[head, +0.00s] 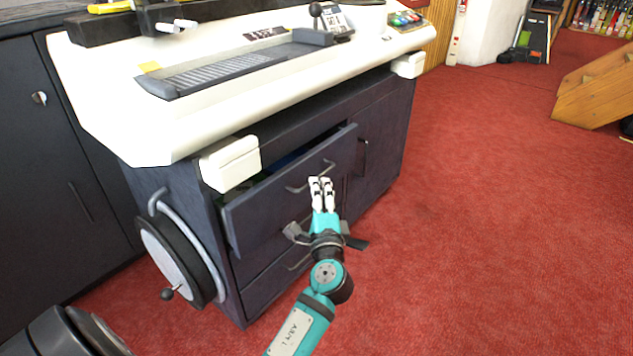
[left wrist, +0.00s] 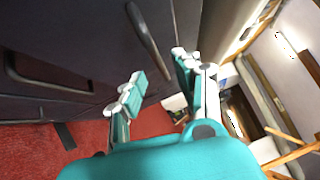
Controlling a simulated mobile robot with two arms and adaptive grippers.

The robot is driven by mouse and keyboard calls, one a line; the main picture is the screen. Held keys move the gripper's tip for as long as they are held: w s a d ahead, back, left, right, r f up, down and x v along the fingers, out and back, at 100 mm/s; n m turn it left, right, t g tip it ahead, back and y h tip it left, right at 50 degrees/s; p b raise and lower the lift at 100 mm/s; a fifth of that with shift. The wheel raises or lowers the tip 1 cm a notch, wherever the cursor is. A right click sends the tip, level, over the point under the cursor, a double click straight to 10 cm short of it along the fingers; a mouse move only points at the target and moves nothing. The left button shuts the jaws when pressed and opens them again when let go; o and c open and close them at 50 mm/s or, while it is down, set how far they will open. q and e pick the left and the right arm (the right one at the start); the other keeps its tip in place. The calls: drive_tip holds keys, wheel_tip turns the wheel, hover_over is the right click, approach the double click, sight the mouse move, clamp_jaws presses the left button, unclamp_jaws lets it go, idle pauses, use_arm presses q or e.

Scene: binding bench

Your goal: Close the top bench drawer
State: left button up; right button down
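The top bench drawer (head: 288,190) is dark blue-grey and stands partly pulled out of the bench in the head view, with its open top showing. Its bar handle (head: 312,178) is on the front. My left gripper (head: 321,181) is just in front of this drawer's front, near the handle. In the left wrist view its white-tipped fingers (left wrist: 155,82) are apart with nothing between them, and a dark bar handle (left wrist: 148,40) is just beyond. I cannot tell whether the fingers touch the drawer. My right gripper is in neither view.
Lower drawers (head: 275,277) below look shut. A round handwheel (head: 178,262) sticks out on the bench's left side. A white block (head: 230,163) overhangs the drawer's left end. Red carpet (head: 480,220) on the right is clear; wooden steps (head: 598,92) stand farther back.

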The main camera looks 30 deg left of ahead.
use_arm(q)
drive_tip(key=x, duration=0.5)
drive_tip(key=shift+b, duration=0.35)
clamp_jaws()
